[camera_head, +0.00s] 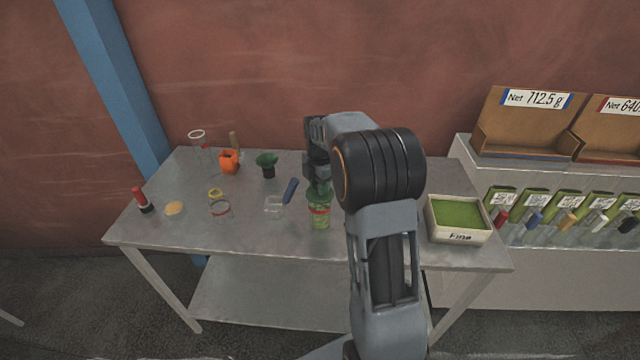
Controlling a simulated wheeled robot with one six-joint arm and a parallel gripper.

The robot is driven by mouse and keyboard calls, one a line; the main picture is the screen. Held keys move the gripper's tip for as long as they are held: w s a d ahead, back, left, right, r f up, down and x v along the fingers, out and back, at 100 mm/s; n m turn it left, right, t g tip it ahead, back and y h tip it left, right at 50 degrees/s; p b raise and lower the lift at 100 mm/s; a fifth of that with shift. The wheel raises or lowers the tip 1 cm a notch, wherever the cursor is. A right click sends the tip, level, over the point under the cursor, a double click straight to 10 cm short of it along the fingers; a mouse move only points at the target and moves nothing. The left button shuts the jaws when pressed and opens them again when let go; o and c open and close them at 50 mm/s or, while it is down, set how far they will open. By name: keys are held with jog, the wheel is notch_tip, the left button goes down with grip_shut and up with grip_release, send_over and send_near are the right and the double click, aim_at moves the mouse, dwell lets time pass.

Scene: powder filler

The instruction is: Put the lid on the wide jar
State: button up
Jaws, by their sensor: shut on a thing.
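My gripper (318,182) is over the right middle of the table, pointing down. It is shut on a dark green piece (319,194) at the top of a jar with pale green contents (320,222) and a red band. I cannot tell whether this piece is part of the jar or separate. A clear ring-shaped piece with a reddish edge (220,208) lies flat left of centre. A flat tan disc (174,208) lies further left. I cannot tell which of these is the lid. My arm hides the table behind and right of the jar.
The metal table (170,232) also holds a clear vessel (197,137), an orange holder (229,161), a green funnel-like piece (266,161), a blue-handled tool (290,190) and a red-topped item (140,199). A tray of green powder (486,236) marked "Fine" stands at right, beside a shelf (520,262).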

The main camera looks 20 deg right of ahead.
dwell(0.3)
jog(key=o, duration=1)
notch_tip(320, 180, up, 14)
jog(key=b, duration=0.1)
